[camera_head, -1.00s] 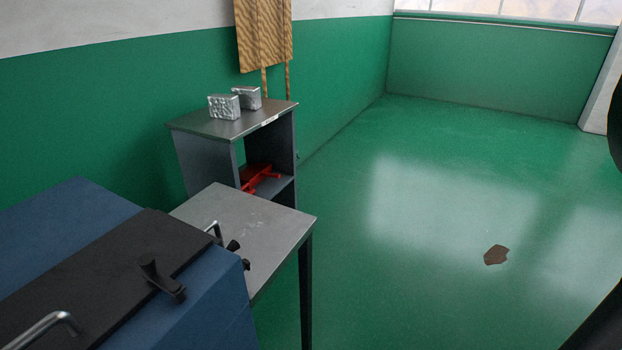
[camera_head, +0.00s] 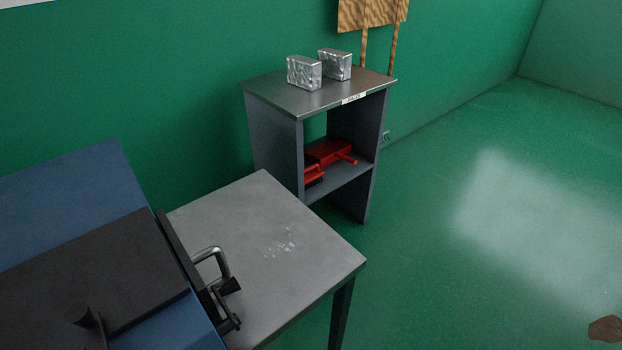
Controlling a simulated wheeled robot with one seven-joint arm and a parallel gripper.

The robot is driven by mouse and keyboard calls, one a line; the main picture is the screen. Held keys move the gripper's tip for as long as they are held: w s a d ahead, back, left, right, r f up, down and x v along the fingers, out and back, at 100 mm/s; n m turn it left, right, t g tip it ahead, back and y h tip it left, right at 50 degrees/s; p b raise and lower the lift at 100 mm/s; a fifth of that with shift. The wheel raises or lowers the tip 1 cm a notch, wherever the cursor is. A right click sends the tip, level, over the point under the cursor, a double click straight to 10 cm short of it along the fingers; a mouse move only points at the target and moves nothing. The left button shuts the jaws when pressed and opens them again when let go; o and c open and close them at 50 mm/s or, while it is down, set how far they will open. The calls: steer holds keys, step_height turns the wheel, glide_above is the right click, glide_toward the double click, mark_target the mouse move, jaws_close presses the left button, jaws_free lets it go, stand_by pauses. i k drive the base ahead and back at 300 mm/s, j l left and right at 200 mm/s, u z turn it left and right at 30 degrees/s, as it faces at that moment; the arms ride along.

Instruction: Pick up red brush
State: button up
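Red items lie on the inner shelf of a grey open cabinet (camera_head: 275,140). The nearer one, at the left, looks like the red brush (camera_head: 313,171), with a dark part underneath. It is partly hidden by the cabinet's left side panel. Behind it and to its right is a larger red piece (camera_head: 330,151) with a handle pointing right, perhaps a dustpan. I cannot tell whether the two touch. My gripper is not in view.
Two foil blocks, a left one (camera_head: 304,73) and a right one (camera_head: 335,64), stand on the cabinet top. A grey table (camera_head: 270,215) stands in front of the cabinet, beside a blue and black unit (camera_head: 70,190) with handles. Green floor (camera_head: 440,230) at the right is mostly clear; a brown patch (camera_head: 606,329) lies there.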

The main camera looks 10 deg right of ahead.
mark_target(313, 176)
steer(key=u, duration=0.25)
steer(key=i+l+u, duration=0.25)
steer(key=u, duration=0.15)
steer(key=i+l+u, duration=0.15)
steer(key=l+u, duration=0.2)
steer(key=i+l, duration=0.15)
steer(key=l, duration=0.25)
steer(key=i+l+u, duration=0.15)
steer(key=l, duration=0.25)
steer(key=i+l, duration=0.15)
steer(key=l, duration=0.25)
steer(key=i+l+u, duration=0.15)
steer(key=l, duration=0.7)
steer(key=i+l+u, duration=0.15)
steer(key=l, duration=0.25)
steer(key=i+l, duration=0.5)
